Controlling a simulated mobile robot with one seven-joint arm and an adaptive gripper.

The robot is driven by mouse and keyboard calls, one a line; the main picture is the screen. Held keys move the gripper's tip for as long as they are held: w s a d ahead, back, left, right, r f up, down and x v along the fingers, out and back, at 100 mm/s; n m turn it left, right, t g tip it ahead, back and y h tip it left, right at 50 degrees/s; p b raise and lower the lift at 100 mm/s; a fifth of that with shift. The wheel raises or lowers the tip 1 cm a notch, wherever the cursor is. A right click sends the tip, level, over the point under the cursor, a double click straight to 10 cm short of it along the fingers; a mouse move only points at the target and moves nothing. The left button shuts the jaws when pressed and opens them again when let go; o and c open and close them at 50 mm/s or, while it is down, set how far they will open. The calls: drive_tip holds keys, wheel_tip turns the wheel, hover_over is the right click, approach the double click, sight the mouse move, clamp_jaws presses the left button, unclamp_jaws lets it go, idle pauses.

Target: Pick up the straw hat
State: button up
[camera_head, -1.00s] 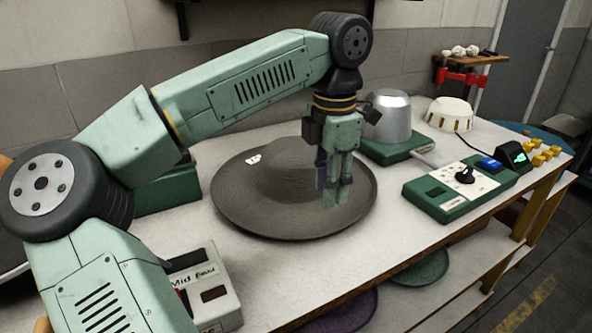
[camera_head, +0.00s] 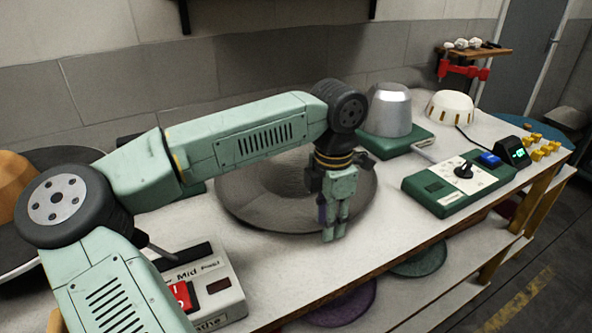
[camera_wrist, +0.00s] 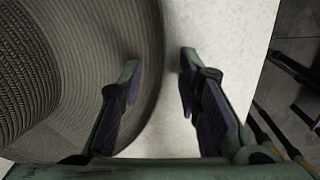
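The hat is a dark grey, wide-brimmed woven hat (camera_head: 245,205) lying on the white table in the head view. My arm covers much of its crown. In the wrist view the hat (camera_wrist: 75,75) fills the left side, its curved brim edge running down between my fingers. My gripper (camera_head: 332,236) is low at the brim's front edge in the head view. In the wrist view my gripper (camera_wrist: 158,75) is open and empty, the left finger over the brim and the right finger over bare tabletop. I cannot tell whether either finger touches.
A metal dome (camera_head: 389,111) on a green base stands behind the hat, near a white dome (camera_head: 450,107). A green control box (camera_head: 460,183) is at right. A grey box with a red button (camera_head: 205,290) is in front. The table's front edge is close to my gripper.

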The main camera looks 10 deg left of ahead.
clamp_jaws()
drive_tip(key=shift+r, duration=0.15)
idle(0.5)
wheel_tip(320, 180, up, 10)
drive_tip(key=b, duration=0.1)
drive_tip(key=shift+b, duration=0.4)
drive_tip(key=c, duration=0.6)
unclamp_jaws()
clamp_jaws()
